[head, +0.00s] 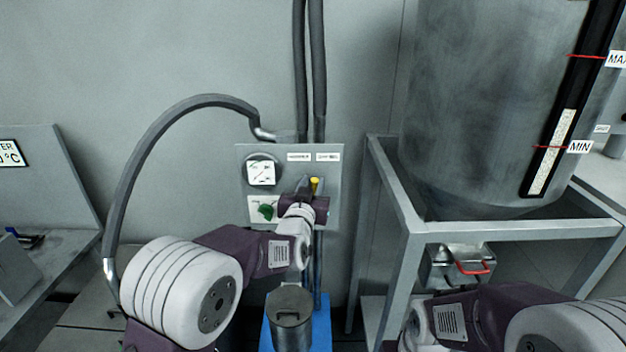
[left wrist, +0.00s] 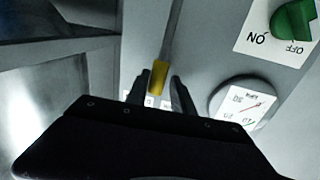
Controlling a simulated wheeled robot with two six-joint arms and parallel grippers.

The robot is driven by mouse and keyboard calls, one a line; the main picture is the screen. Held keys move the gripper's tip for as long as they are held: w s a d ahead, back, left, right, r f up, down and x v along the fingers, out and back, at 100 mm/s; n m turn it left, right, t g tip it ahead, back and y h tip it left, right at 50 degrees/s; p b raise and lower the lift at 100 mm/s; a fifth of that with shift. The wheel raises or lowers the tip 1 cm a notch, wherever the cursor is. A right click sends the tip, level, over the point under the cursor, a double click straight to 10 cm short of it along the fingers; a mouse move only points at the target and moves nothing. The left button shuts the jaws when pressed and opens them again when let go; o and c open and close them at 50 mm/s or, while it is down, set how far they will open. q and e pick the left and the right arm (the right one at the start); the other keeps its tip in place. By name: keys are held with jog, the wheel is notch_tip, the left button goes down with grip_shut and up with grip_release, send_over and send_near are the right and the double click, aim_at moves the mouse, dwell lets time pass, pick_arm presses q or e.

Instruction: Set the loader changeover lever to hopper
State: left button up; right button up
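The changeover lever has a yellow grip (head: 315,186) and stands at the right half of a grey wall panel (head: 334,207). Two small white labels (head: 299,157) sit above it, too small to read surely. My left gripper (head: 306,190) is at the panel by the lever and hides its lower part. In the left wrist view the yellow grip (left wrist: 158,77) lies between the two parted fingers (left wrist: 160,90), with a small gap visible on the right side. My right arm shows at the lower right of the head view; its fingers are out of sight.
The panel also carries a round gauge (head: 261,172) and a green ON/OFF knob (head: 265,211). A large hopper (head: 470,100) on a grey frame (head: 392,185) stands to the right. A grey hose (head: 150,145) arches at left. A lidded can (head: 290,320) stands below.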

pick_arm(q)
jog(key=shift+w, duration=0.4)
jog(key=shift+s+d, duration=0.2)
jog(key=shift+d, duration=0.05)
jog(key=shift+c, duration=0.6)
jog(key=c, duration=0.5)
jog(key=shift+a, duration=0.1)
